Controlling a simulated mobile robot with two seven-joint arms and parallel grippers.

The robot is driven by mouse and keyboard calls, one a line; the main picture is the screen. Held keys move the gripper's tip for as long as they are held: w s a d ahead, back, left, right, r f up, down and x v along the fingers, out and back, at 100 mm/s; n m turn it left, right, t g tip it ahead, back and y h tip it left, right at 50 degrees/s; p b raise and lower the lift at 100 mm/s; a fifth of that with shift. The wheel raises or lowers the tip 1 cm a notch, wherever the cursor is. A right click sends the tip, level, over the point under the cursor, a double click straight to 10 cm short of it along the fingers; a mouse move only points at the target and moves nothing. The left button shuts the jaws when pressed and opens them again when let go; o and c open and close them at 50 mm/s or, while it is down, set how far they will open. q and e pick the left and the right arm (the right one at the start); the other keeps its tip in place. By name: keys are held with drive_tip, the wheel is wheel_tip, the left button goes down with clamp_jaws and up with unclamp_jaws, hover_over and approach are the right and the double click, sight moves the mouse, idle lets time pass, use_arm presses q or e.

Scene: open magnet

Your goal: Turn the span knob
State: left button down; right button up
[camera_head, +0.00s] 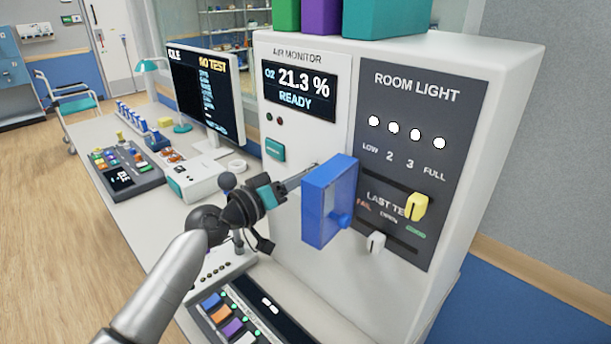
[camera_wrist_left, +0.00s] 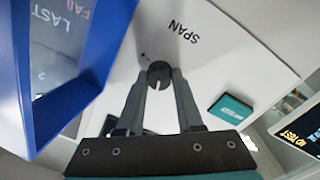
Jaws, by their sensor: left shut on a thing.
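The span knob (camera_wrist_left: 158,72) is a small dark round knob with a pale mark, on the white front of the air monitor (camera_head: 296,215). The word SPAN stands beside it in the left wrist view. My left gripper (camera_wrist_left: 159,80) has its two fingers on either side of the knob, shut on it. In the head view, my left gripper (camera_head: 312,170) reaches the panel below the O2 display (camera_head: 299,89), which reads 21.3 % READY. The knob itself is hard to make out there. My right gripper is not in view.
A blue open-sided box or guard (camera_head: 328,205) stands out from the panel just right of my left gripper. A teal button (camera_head: 275,149) is to its left. Room light sliders with a yellow knob (camera_head: 416,206) and a white knob (camera_head: 376,243) are further right.

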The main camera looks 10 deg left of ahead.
use_arm(q)
drive_tip(key=shift+n, duration=1.3)
drive_tip(key=c, duration=0.6)
unclamp_jaws()
drive_tip(key=shift+o, duration=0.2)
drive_tip(key=b+v, duration=0.3)
drive_tip(key=v, duration=1.2)
drive_tip(key=shift+s, duration=0.15)
drive_tip(key=shift+a, duration=0.1)
